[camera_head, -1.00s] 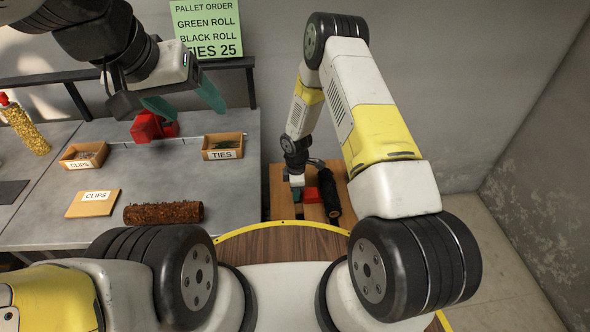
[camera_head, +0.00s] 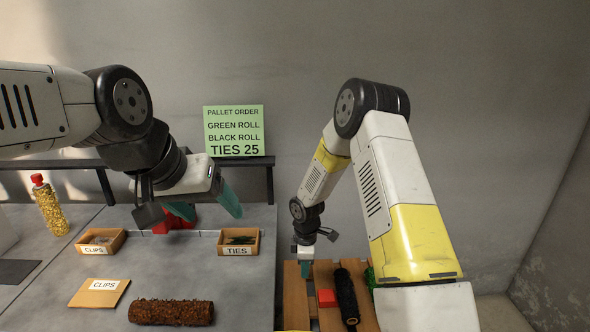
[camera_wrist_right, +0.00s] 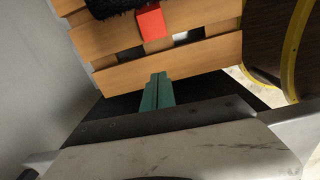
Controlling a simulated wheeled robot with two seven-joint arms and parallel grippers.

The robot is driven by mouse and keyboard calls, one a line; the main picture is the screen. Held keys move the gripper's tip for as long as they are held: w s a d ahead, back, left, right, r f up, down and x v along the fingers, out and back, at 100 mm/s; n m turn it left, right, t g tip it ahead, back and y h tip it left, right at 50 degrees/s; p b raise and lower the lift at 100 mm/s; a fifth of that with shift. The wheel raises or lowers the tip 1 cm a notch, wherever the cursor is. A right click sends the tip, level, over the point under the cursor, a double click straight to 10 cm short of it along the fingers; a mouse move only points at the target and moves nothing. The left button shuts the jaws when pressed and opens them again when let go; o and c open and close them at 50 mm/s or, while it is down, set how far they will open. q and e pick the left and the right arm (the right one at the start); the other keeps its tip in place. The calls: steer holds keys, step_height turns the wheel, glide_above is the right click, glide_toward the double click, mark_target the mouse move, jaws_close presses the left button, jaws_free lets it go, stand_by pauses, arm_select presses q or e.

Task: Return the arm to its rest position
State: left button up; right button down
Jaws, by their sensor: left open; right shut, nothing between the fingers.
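My left gripper (camera_head: 205,203) is open with nothing between its green fingers. It hangs over the back of the grey workbench, partly in front of a red object (camera_head: 172,226) that it does not hold. My right gripper (camera_head: 306,268) is shut and empty at the left end of the wooden pallet. In the right wrist view its two green fingers (camera_wrist_right: 157,91) are together, apart from the pallet slats. My right arm (camera_head: 382,190) is bent, its elbow high.
The wooden pallet (camera_head: 295,298) carries a black roll (camera_head: 347,297), a red block (camera_head: 327,298) and a partly hidden green roll (camera_head: 370,277). The workbench (camera_head: 235,295) holds a clips box (camera_head: 101,241), a ties box (camera_head: 239,242), a brown roll (camera_head: 171,312) and a bottle (camera_head: 50,208).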

steer(key=s+d+r+m+t, duration=0.1)
steer(key=s+d+r+m, duration=0.2)
steer(key=r, duration=1)
steer(key=s+d+r+m+t, duration=0.15)
steer(key=d+r+m, duration=0.3)
steer(key=r, duration=0.85)
steer(key=s+d+r+m+t+y, duration=0.1)
steer(key=s+r+m, duration=0.3)
steer(key=s, duration=0.5)
steer(key=s+d+r+m+t+y, duration=0.1)
steer(key=s+d+r+m+t, duration=0.1)
steer(key=s+r+m, duration=0.3)
steer(key=s+r, duration=0.4)
steer(key=s, duration=0.1)
steer(key=shift+s+r, duration=0.25)
steer(key=shift+m+t, duration=0.25)
